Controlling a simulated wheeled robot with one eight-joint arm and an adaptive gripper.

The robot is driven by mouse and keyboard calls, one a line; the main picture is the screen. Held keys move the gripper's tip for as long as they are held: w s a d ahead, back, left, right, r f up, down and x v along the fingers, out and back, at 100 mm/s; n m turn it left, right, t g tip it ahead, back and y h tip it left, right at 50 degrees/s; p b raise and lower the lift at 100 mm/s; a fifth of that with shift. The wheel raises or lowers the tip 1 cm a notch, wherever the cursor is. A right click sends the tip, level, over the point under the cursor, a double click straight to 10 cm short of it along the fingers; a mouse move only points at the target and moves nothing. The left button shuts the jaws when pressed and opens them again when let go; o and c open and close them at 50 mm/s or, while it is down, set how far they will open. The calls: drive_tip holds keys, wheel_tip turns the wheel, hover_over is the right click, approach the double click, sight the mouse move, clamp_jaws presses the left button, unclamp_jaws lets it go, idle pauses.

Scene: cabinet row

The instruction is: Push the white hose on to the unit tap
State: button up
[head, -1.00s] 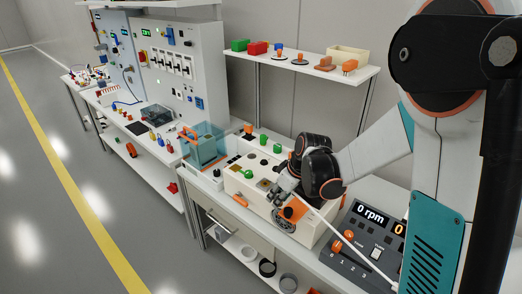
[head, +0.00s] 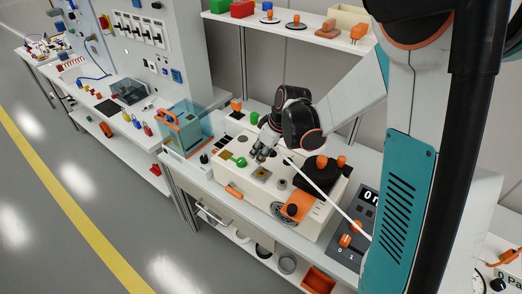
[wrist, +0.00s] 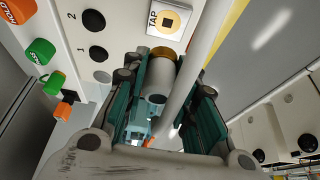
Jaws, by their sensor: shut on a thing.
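The white hose (head: 325,193) runs from beside my gripper down to the right in the head view. In the wrist view the hose (wrist: 205,40) passes along the right finger. My gripper (head: 261,154) is low over the cream unit (head: 240,188), close to its tan-centred plate (head: 262,174). In the wrist view my gripper (wrist: 163,75) is shut around a pale cylinder (wrist: 160,76) with a brass-coloured end (wrist: 163,53), near the plate marked TAP (wrist: 169,18). I cannot tell whether the brass end belongs to the tap or the hose.
A black disc with orange knobs (head: 322,172) and an orange crank (head: 297,206) are on the unit, right of my gripper. A green knob (head: 239,162) is at its left. A clear blue box (head: 185,130) stands further left. The rpm panel (head: 350,240) is at right.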

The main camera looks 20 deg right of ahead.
sight(265, 160)
drive_tip(key=shift+f, duration=0.15)
drive_tip(key=shift+f+b, duration=1.9)
drive_tip(key=shift+f, duration=0.8)
drive_tip(key=shift+s+b, duration=0.15)
drive_tip(key=shift+b, duration=0.2)
drive_tip(key=shift+f+b, duration=0.5)
drive_tip(key=shift+f, duration=0.05)
idle(0.4)
drive_tip(key=o, duration=1.1)
drive_tip(key=v, duration=1.2)
